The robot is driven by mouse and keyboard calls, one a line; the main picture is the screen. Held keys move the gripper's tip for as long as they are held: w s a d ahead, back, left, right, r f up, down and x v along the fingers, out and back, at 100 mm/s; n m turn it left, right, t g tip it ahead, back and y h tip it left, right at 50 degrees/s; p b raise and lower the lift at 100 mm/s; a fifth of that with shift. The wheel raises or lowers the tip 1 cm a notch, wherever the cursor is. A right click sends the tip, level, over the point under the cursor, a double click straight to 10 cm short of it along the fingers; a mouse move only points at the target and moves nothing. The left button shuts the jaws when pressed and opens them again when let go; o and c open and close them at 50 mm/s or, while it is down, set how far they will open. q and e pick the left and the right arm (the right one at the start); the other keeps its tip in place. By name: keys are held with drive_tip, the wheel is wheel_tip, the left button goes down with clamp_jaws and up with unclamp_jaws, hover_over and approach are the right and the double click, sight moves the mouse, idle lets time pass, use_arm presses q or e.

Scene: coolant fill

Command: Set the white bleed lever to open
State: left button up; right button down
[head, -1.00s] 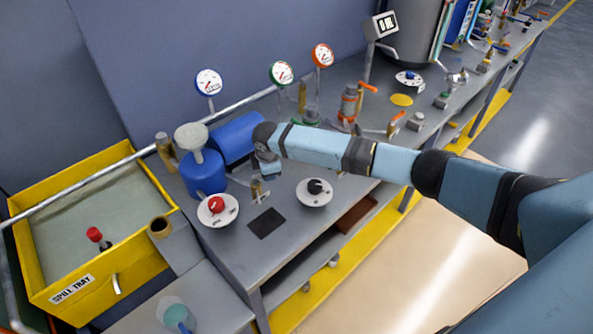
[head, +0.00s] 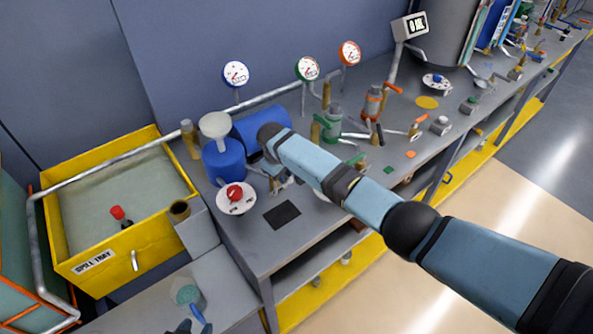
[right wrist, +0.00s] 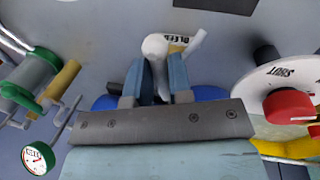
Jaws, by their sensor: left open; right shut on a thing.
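The white bleed lever (right wrist: 156,48) shows in the right wrist view, with a printed BLEED label (right wrist: 180,37) on the bench beside it. My right gripper (right wrist: 158,85) is shut on the lever; its two fingers stand on either side of it. In the head view my right gripper (head: 277,180) is low over the bench beside the blue tank and mostly hidden by its own wrist, so the lever's angle is not clear there. My left gripper (head: 186,328) only just shows at the bottom edge, apart from the bench fittings, and is open.
A red knob (head: 235,192) on a white dial stands left of my right gripper, close to it. The blue tank (head: 223,160) with a funnel is behind. Green (head: 333,125) and orange (head: 372,102) valves stand to the right. A yellow spill tray (head: 165,225) is at left.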

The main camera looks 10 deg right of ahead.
drive_tip(key=shift+s+a+m+p, duration=0.25)
drive_tip(key=shift+a+m+p, duration=0.1)
drive_tip(key=shift+m, duration=0.75)
drive_tip(key=c, duration=1)
unclamp_jaws()
drive_tip(key=shift+c, duration=0.2)
wheel_tip(320, 180, up, 14)
drive_tip(key=s+a, duration=0.1)
drive_tip(key=a, duration=0.1)
drive_tip(key=shift+s+a+f, duration=0.2)
drive_tip(key=shift+f, duration=0.05)
drive_tip(key=shift+f, duration=0.1)
